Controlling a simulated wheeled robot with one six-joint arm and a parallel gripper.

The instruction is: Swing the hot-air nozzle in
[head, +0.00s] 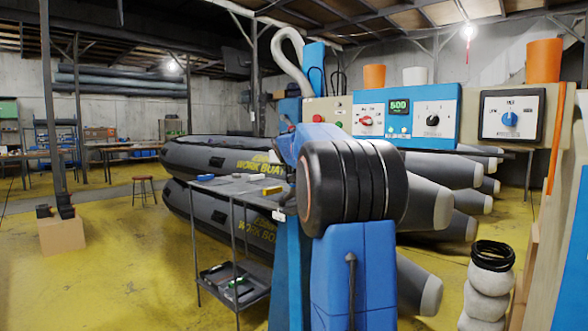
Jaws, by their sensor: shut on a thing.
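The hot-air welding machine stands at centre right. Its blue and cream control panel (440,115) has a green-lit display, a red knob and a dark knob. A pale curved hose (289,48) rises behind the panel's left end. I cannot make out the hot-air nozzle. A large dark ribbed cylinder and blue links, which look like my own arm, block the middle of the view. My gripper is not seen; it may be behind them.
A grey work table (238,186) with small items and a lower shelf stands left of centre. Dark inflatable boats (215,160) are stacked behind it. A cardboard box (62,235) sits at left. Pale rounded shapes topped with black coils (492,255) stand at right. Yellow floor is open at left.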

